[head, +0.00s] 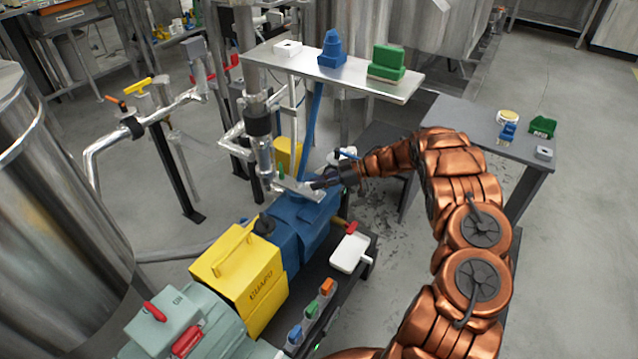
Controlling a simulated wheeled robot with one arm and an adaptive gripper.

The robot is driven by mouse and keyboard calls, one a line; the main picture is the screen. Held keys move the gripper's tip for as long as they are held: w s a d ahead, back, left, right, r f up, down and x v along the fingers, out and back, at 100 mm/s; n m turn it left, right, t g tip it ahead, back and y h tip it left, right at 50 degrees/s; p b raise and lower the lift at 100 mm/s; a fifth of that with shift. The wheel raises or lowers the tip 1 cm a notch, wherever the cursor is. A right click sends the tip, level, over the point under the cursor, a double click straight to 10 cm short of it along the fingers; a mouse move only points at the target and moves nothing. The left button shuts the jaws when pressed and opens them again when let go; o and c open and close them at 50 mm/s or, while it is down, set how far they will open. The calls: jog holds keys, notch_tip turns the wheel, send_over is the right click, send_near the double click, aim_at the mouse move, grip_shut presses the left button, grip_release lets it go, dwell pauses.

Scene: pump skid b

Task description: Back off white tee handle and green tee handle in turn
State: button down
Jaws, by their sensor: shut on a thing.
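My gripper (322,184) is dark and reaches in from the right at the end of my copper arm. It is shut on a small pale piece at the silver metal bracket above the blue pump body (302,228). The piece looks like the white tee handle, but my fingers hide most of it. A small green piece (282,169) shows just left of the bracket, beside the vertical pipe. It may be the green tee handle; it is too small to be sure. My gripper is apart from it.
A steel shelf (345,80) with white, blue and green blocks stands above and behind my gripper. A yellow guard (238,272) is in front. A white tray (350,254) sits at the skid's right edge. A grey table (475,125) stands at right.

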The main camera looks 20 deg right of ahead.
jog(key=shift+s+f, duration=0.1)
jog(key=shift+f, duration=0.05)
jog(key=c, duration=1.2)
grip_release()
jog(key=v, duration=1.2)
